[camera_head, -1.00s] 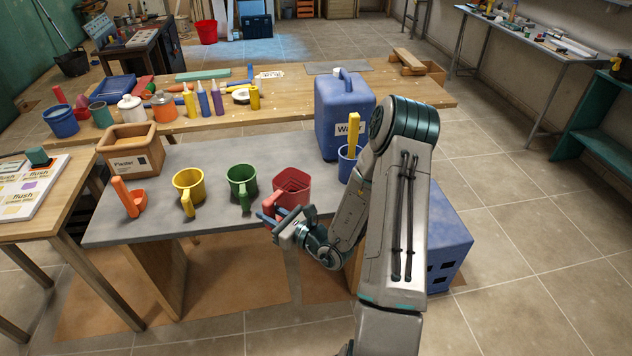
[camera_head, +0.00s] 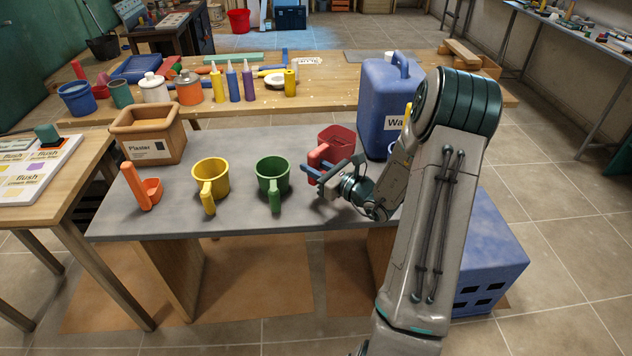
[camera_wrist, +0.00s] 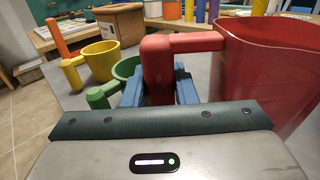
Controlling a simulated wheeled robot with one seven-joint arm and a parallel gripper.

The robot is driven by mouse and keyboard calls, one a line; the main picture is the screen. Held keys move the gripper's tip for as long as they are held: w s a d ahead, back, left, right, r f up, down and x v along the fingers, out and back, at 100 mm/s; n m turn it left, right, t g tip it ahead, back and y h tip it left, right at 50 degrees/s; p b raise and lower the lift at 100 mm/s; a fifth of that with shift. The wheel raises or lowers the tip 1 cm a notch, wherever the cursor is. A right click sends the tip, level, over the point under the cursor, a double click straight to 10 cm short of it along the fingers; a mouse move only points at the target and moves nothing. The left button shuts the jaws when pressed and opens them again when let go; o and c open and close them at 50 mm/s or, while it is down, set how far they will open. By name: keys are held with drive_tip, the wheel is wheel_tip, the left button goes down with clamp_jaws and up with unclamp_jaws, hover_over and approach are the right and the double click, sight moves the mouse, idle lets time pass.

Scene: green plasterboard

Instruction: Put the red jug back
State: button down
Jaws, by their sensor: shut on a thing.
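The red jug (camera_head: 338,140) is at the right part of the grey table, beside the large blue water container. It also fills the right of the wrist view (camera_wrist: 265,65). My gripper (camera_head: 312,172) is shut on the jug's handle; its blue fingers sit on either side of the red handle (camera_wrist: 158,70) in the wrist view. The jug looks upright. I cannot tell whether its base touches the table. The green jug (camera_head: 272,175) and the yellow jug (camera_head: 211,178) stand to its left with handles toward me.
A blue water container (camera_head: 385,105) stands close behind and right of the red jug. An orange scoop (camera_head: 150,190) and a plaster box (camera_head: 150,140) are at the table's left. Bare grey tabletop (camera_head: 240,222) lies along the front edge.

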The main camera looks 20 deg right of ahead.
sight(314, 182)
drive_tip(key=shift+f, duration=2.55)
drive_tip(key=shift+f, duration=0.2)
drive_tip(key=c, duration=1.2)
unclamp_jaws()
drive_tip(key=shift+o, duration=0.2)
